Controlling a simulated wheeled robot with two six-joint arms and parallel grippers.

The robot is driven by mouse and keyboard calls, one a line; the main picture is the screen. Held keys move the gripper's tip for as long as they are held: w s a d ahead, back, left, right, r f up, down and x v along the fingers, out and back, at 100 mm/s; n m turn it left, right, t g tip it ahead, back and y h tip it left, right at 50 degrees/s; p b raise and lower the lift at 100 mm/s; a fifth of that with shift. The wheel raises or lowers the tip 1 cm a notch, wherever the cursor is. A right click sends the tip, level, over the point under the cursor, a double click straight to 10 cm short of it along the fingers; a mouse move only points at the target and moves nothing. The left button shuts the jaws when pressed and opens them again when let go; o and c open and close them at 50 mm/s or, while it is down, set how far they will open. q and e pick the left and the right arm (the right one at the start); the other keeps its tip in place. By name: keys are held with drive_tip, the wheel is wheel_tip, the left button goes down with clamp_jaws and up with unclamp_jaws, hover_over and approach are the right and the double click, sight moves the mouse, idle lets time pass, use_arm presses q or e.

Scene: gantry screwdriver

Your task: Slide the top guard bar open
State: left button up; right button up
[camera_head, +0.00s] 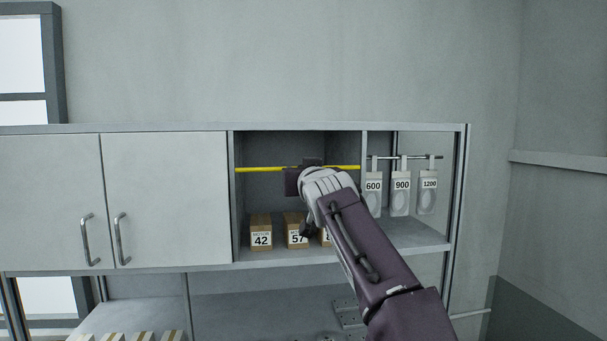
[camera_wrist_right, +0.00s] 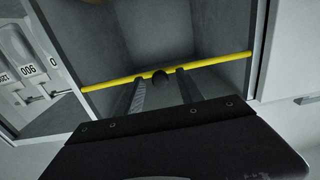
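The yellow guard bar (camera_head: 260,169) runs level across the front of the open cabinet compartment, from its left side to its right side. I cannot tell whether the fingertips touch the bar. My left gripper is not in view.
Boxes labelled 42 (camera_head: 261,232) and 57 (camera_head: 294,231) stand below the bar; another is partly hidden. Tags 600 (camera_head: 374,194), 900 (camera_head: 401,193) and 1200 (camera_head: 428,192) hang in the right compartment. Closed cabinet doors (camera_head: 165,180) with handles are on the left.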

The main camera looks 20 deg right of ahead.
drive_tip(key=b+v, duration=0.5)
drive_tip(key=v, duration=0.4)
